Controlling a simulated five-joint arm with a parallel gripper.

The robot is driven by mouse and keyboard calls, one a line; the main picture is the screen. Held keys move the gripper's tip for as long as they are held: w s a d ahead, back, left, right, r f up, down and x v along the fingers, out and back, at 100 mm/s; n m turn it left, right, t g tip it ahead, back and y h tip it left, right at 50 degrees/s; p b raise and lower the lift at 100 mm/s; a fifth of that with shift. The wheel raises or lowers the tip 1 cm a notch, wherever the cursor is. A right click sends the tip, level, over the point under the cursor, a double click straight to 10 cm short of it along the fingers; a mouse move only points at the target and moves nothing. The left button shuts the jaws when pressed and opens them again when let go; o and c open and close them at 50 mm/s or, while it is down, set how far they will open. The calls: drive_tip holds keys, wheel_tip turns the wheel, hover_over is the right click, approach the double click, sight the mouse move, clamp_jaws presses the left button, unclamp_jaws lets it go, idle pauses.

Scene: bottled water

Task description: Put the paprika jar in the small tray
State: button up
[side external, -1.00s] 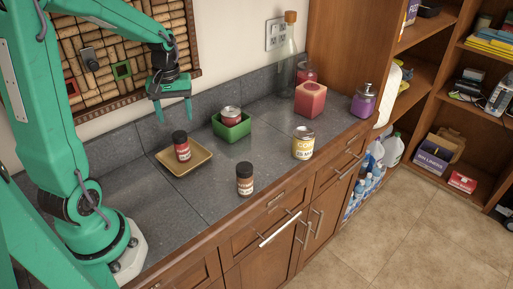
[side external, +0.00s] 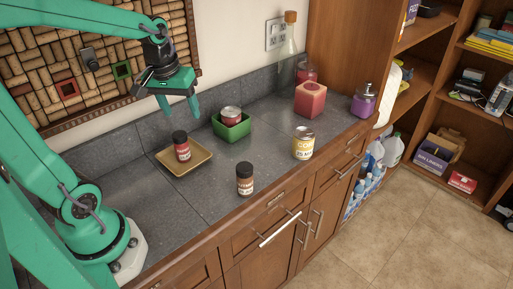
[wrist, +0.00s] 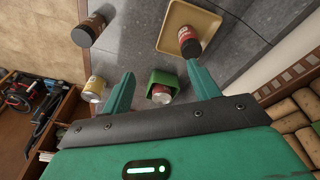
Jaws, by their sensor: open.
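A dark-capped jar with a brown-orange label (side external: 245,180) stands upright on the counter near its front edge; it also shows in the wrist view (wrist: 86,32). A similar jar with a red label (side external: 182,148) stands upright in the small tan tray (side external: 190,166); it shows in the wrist view (wrist: 191,46), inside the tray (wrist: 166,38). The label words are too small to tell which jar is paprika. My gripper (side external: 181,113) is open and empty, in the air above the back of the counter, near the tray and green bin. Its spread fingers show in the wrist view (wrist: 162,75).
A green bin (side external: 232,132) holding a red can (side external: 231,114) stands right of the tray. A yellow can (side external: 302,144) is near the front edge. A red box (side external: 310,99), glass bottle (side external: 289,60) and purple jar (side external: 364,101) stand farther right. Counter between the two jars is clear.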

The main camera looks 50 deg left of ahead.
drive_tip(key=s+d+r+m+t, duration=0.3)
drive_tip(key=s+d+m, duration=0.3)
drive_tip(key=d, duration=0.3)
drive_tip(key=shift+s+r+m+h, duration=0.3)
drive_tip(key=shift+s+r+m, duration=0.1)
drive_tip(key=shift+r, duration=0.15)
